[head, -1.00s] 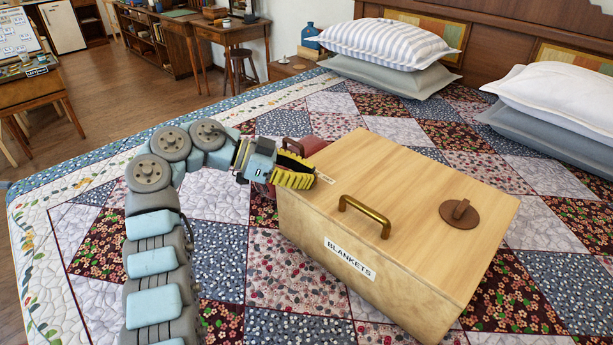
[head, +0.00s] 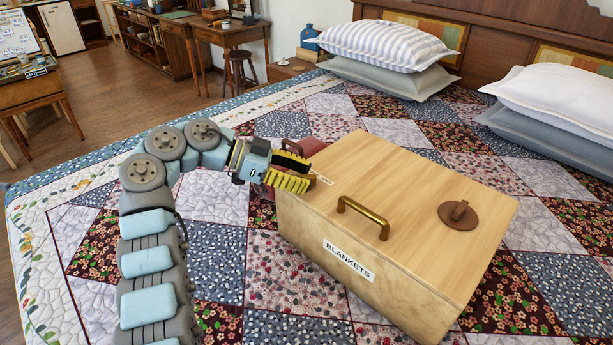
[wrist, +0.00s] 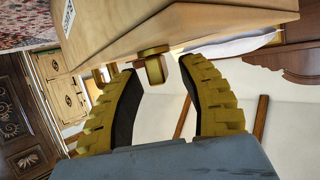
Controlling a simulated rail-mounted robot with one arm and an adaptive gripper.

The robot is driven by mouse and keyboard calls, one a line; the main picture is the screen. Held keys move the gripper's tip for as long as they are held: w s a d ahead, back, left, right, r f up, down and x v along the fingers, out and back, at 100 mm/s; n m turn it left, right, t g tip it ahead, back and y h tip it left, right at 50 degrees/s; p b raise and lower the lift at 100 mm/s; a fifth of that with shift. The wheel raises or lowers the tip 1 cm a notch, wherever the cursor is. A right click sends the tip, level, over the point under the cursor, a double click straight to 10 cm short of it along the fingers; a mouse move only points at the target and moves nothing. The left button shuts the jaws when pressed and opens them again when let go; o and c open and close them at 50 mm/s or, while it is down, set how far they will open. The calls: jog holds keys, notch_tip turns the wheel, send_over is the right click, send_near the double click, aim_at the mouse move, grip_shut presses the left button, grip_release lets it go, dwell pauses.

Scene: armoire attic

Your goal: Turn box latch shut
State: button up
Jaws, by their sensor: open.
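The wooden box (head: 400,185) labelled BLANKETS sits on the bed with its lid down. A round brown latch (head: 459,213) with a raised knob is on the right part of its top. A brass handle (head: 363,215) is near the front edge of the top. My gripper (head: 304,184) is at the box's left end, well away from the latch. In the wrist view its yellow fingers (wrist: 158,72) are apart, with a brass piece (wrist: 154,64) of the box showing near the gap. Whether they touch it, I cannot tell.
A dark red rounded object (head: 307,148) is behind my gripper, partly hidden by the box. Striped and white pillows (head: 388,40) lie at the head of the bed. The patchwork quilt (head: 285,275) is clear in front of the box.

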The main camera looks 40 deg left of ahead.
jog(key=v, duration=1.1)
dwell(0.6)
